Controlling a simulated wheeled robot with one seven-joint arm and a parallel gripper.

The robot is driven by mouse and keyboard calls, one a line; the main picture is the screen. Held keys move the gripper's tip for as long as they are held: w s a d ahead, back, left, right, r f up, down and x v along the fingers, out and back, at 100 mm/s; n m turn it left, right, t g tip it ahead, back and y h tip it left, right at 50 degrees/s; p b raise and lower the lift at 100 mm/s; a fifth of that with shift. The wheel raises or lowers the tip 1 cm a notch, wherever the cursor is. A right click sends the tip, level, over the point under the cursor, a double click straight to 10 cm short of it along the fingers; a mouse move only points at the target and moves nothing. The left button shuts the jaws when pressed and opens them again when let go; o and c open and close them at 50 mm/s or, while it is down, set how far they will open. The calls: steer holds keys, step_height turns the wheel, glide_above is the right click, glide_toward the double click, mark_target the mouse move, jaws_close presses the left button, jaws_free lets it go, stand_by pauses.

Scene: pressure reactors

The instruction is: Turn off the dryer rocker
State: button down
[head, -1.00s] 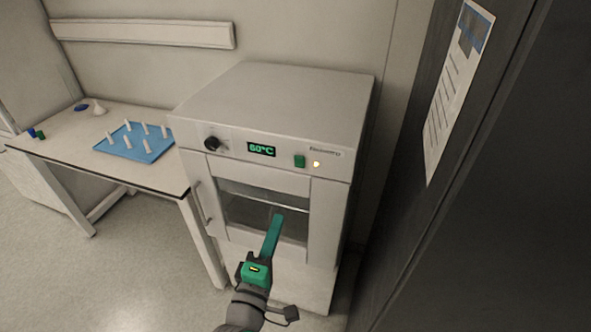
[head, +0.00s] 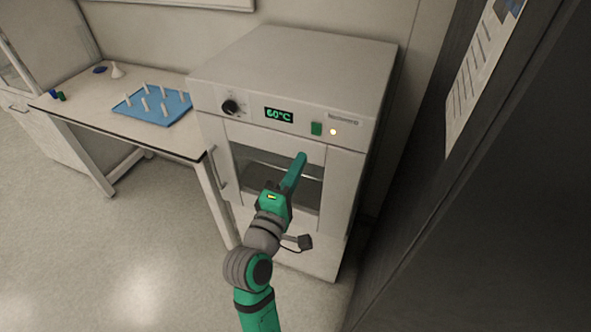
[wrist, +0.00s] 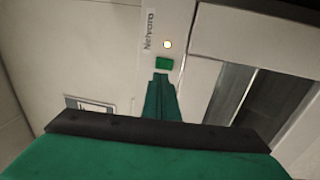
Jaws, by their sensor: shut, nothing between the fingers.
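The dryer (head: 300,70) is a pale box with a door window, a black knob (head: 230,107) and a display (head: 279,115) reading 60°C. The green dryer rocker (head: 316,128) sits right of the display, beside a lit yellowish lamp (head: 334,132). My gripper (head: 300,157) is shut and empty, in front of the door's upper part, just below the rocker in the picture. In the wrist view the rocker (wrist: 164,63) lies just beyond the green fingertips (wrist: 160,78), with the lamp (wrist: 167,44) past it. I cannot tell whether the fingertips touch the panel.
A dark cabinet (head: 500,200) with a posted sheet stands close on the right. A table (head: 90,110) on the left holds a blue tray (head: 128,113) with white pegs. The door handle (head: 218,168) is on the dryer's left. Open floor lies at the lower left.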

mark_target(317, 127)
steer(key=x, duration=0.8)
steer(key=shift+w+r, duration=0.1)
steer(key=shift+w, duration=0.2)
steer(key=shift+w+d, duration=0.3)
steer(key=shift+w, duration=0.15)
steer(key=shift+w+a+r, duration=0.1)
steer(key=shift+w+r, duration=0.15)
steer(key=shift+w, duration=0.05)
steer(key=shift+s, duration=0.55)
steer(key=r+v, duration=0.3)
steer(key=v, duration=1)
